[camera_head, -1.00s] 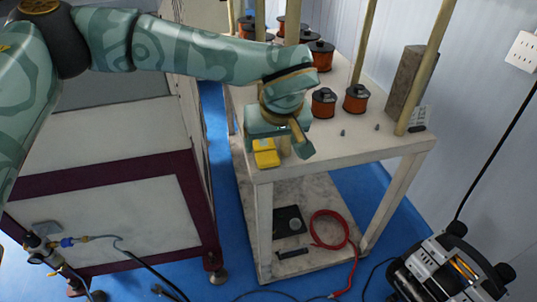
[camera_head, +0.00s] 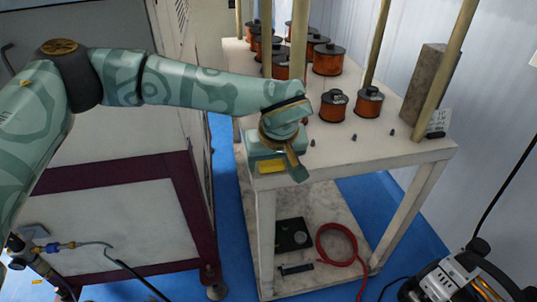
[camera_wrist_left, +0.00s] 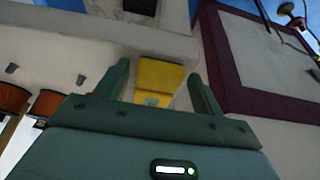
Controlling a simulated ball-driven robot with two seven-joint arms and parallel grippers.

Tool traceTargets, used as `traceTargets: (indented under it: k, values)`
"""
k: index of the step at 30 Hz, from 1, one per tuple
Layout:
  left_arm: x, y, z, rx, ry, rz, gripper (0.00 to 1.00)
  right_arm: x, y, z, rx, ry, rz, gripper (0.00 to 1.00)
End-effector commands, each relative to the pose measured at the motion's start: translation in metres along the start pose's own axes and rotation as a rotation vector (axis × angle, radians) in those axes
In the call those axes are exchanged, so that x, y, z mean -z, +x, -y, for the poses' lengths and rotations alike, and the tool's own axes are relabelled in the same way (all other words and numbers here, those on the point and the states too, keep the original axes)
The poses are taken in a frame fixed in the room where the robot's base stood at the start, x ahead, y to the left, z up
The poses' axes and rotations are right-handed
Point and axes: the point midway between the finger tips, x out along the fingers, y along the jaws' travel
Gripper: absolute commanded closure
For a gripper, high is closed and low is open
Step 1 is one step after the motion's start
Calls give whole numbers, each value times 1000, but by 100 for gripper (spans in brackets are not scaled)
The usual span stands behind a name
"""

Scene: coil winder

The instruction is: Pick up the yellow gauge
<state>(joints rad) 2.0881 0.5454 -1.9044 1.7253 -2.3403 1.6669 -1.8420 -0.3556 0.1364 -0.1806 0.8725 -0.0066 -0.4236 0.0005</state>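The yellow gauge (camera_head: 271,167) sits at the near left corner of the white table top. In the head view my left gripper (camera_head: 277,172) is right over it and hides part of it. In the left wrist view the yellow gauge (camera_wrist_left: 158,78) lies between the two fingers of my left gripper (camera_wrist_left: 158,84). The fingers are apart, one on each side, with a narrow gap showing beside the gauge. My right gripper is in neither view.
Several copper coils (camera_head: 334,106) stand on the white table (camera_head: 385,148) behind the gripper, among upright posts (camera_head: 374,55). Small dark pegs stand nearer. A black block and a red hose (camera_head: 338,245) lie on the lower shelf. A large cabinet (camera_head: 120,215) stands at the left.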

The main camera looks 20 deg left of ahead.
Motion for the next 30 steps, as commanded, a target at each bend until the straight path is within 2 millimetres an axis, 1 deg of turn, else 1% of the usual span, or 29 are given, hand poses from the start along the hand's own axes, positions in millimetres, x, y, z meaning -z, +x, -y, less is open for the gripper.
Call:
traceTargets:
  k: [1,4,5,13,17,20,22,26,30]
  values:
    - [0,0,0,0,0,0,47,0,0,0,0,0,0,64]
    - [0,0,0,0,0,0,75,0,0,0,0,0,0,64]
    - [0,0,0,0,0,0,78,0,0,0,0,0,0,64]
    - [0,-2,0,-1,0,-1,78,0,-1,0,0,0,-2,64]
    - [4,-11,0,-2,-1,-4,78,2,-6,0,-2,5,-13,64]
    - [10,-26,0,-4,-2,-7,78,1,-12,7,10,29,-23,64]
    - [16,-41,0,-5,-2,-9,78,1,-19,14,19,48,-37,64]
    - [5,-71,-2,-5,2,-8,78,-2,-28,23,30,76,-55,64]
    - [-6,-105,-4,-5,2,-8,78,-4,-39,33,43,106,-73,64]
